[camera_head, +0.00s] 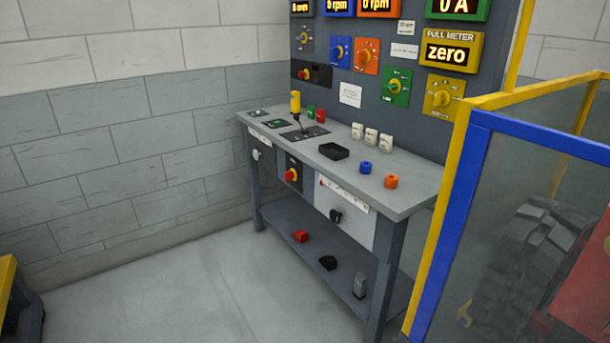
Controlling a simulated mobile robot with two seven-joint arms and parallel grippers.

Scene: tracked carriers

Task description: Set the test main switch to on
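The label of the test main switch is too small to read, so I cannot tell which control it is. A red rotary knob (291,174) on a dark plate is on the front of the grey workbench. Another red knob (304,74) sits on a black plate low on the dark upright panel. The on or off positions cannot be read. Neither of my grippers is in view.
The workbench (404,198) carries a yellow-handled lever (296,103), a black tray (334,151), and blue (365,167) and orange (391,181) rings. A blue-yellow framed guard (451,190) stands at the right. The floor (190,295) in front of the bench is clear.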

